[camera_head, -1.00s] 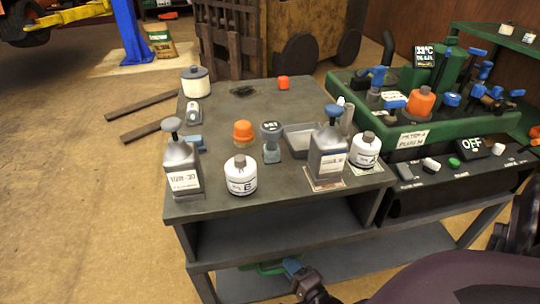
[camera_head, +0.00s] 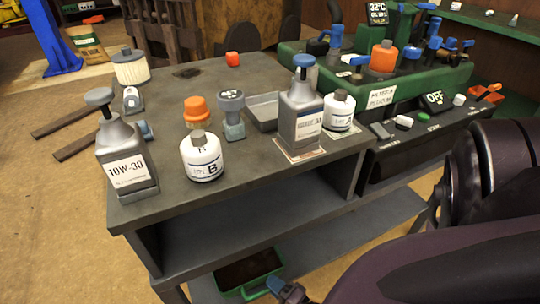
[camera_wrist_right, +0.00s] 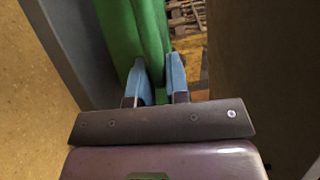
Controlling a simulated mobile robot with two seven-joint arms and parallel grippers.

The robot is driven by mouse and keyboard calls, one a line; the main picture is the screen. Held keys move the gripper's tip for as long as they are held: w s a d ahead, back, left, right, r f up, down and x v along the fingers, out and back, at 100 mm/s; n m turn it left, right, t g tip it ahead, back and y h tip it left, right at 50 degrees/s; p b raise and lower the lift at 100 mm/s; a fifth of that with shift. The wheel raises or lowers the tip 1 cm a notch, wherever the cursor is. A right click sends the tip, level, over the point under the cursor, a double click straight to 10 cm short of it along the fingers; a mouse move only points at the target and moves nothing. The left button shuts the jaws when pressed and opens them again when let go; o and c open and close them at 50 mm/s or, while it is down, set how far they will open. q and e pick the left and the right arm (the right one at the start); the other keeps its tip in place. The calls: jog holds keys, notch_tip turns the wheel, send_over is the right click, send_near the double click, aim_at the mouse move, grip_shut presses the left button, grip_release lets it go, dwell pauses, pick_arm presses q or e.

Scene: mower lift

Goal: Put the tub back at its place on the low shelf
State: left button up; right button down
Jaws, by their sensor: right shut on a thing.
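The green tub (camera_head: 246,292) shows low in the head view, level with the low shelf (camera_head: 350,240) under the workbench. Its inside looks dark, and its lower edge is cut off by the frame. I cannot tell whether it rests on the shelf or is held just above it. My right gripper (camera_head: 278,288) is at the tub's right end. In the right wrist view, the blue fingers of my right gripper (camera_wrist_right: 156,82) are shut on the tub's green wall (camera_wrist_right: 138,35). My left gripper is out of view.
The workbench top (camera_head: 240,90) is over the tub and carries a 10W-30 bottle (camera_head: 130,172), a white jar B (camera_head: 202,160) and a second grey bottle (camera_head: 300,120). A green machine (camera_head: 440,75) stands at the right. The low shelf looks bare to the tub's right.

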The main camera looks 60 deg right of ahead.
pick_arm(q)
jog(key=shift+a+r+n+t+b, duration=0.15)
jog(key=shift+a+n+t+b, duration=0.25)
jog(key=shift+b, duration=0.55)
pick_arm(e)
notch_tip(320, 180, down, 4)
jog(key=shift+w+r, duration=0.1)
jog(key=shift+r, duration=0.15)
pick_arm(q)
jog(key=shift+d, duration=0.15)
pick_arm(e)
jog(key=c, duration=1.1)
grip_release()
jog(key=shift+f, duration=0.1)
jog(key=s+a, duration=0.1)
jog(key=s, duration=0.6)
jog(key=shift+s, duration=0.3)
